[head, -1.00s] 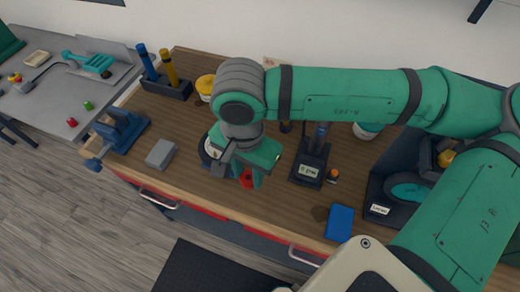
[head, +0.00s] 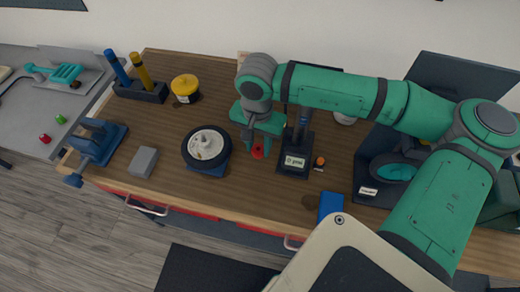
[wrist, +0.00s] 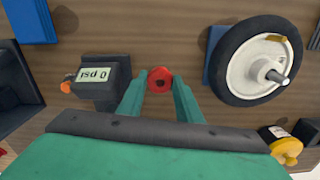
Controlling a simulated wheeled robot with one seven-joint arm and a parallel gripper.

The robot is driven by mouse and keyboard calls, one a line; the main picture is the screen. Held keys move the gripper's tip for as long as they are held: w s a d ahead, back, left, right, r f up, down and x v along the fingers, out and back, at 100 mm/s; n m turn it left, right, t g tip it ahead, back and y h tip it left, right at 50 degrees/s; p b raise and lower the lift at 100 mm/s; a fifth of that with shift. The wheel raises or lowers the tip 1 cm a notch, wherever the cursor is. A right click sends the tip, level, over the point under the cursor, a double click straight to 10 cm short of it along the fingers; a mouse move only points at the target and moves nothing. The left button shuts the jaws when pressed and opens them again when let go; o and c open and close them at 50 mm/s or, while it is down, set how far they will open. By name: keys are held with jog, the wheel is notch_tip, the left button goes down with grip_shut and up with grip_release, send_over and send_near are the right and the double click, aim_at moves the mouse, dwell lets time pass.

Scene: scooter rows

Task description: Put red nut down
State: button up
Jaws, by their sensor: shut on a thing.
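The red nut (head: 258,152) is between the fingertips of my gripper (head: 258,147), which is shut on it. The wrist view also shows the red nut (wrist: 160,80) pinched between the two green fingers of my gripper (wrist: 160,86), over brown wood. The nut is low over the wooden workbench (head: 180,120), between the wheel and the pressure gauge. I cannot tell whether it touches the bench. The black-tyred wheel (head: 207,145) with its white hub lies on a blue stand to the left, with its axle end bare in the wrist view (wrist: 277,78).
The pressure gauge (head: 295,162) stands just right of the nut, with a small orange-topped item (head: 320,161) beside it. A grey block (head: 143,161), a blue vise (head: 98,142), a yellow-lidded tub (head: 185,88) and a blue box (head: 331,207) are around. Bench in front of the nut is clear.

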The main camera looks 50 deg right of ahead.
aim_at(259, 150)
jog(key=shift+d+f, duration=0.35)
jog(key=shift+f, duration=0.05)
jog(key=f, duration=0.3)
jog(key=shift+w+d, duration=0.15)
jog(key=shift+w, duration=0.05)
jog(key=shift+s+d+f, duration=0.1)
jog(key=shift+f, duration=0.15)
jog(key=shift+s, duration=0.1)
jog(key=shift+f, duration=0.15)
jog(key=o, duration=1)
